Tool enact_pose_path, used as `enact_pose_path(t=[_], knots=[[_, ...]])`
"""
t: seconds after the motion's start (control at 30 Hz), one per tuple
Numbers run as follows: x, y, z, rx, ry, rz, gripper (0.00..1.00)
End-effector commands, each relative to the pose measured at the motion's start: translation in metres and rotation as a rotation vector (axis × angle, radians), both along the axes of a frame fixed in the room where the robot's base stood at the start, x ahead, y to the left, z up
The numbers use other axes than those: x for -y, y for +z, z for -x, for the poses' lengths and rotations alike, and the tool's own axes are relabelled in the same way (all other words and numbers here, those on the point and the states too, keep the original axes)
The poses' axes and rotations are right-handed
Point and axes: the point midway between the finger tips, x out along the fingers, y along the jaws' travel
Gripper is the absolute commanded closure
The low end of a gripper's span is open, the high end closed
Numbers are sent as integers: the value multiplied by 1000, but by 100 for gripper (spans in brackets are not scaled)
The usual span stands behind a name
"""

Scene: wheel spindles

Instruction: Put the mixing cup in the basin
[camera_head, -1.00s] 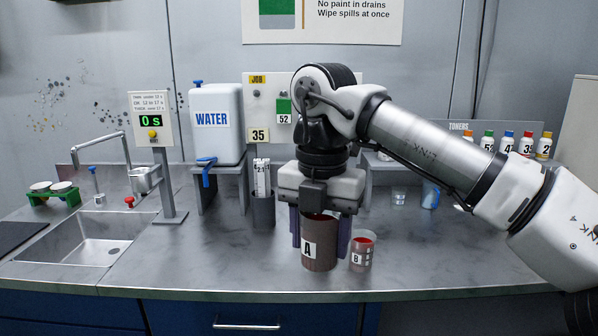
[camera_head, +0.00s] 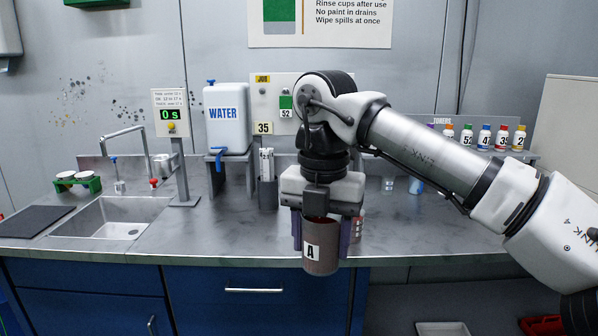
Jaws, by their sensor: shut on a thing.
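A dark brown cup marked A (camera_head: 322,258) with red inside is held upright in my gripper (camera_head: 320,232). The fingers are shut on either side of it. Its base shows below the counter's front edge, so it appears clear of the worktop. A smaller cup marked B (camera_head: 357,230), with red inside, stands behind it on the counter, partly hidden by my gripper. The pictures do not label which cup is the mixing cup. The metal basin (camera_head: 105,232) is sunk in the counter at the left, well away from my gripper, and looks empty.
A timer post (camera_head: 182,170) and the water tank (camera_head: 227,118) on its stand rise between basin and gripper, towards the back. A tap (camera_head: 128,132) arches by the basin. A dark mat (camera_head: 32,221) lies left. The counter's front middle (camera_head: 215,240) is clear.

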Motion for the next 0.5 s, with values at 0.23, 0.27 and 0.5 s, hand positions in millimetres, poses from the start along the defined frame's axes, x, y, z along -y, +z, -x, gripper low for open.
enact_pose_path(t=[0.23,0.27,0.5], knots=[[8,-38,-28,-3,259,-3,72],[9,-44,-33,-2,301,-2,72],[17,-105,-68,-4,700,-2,72]])
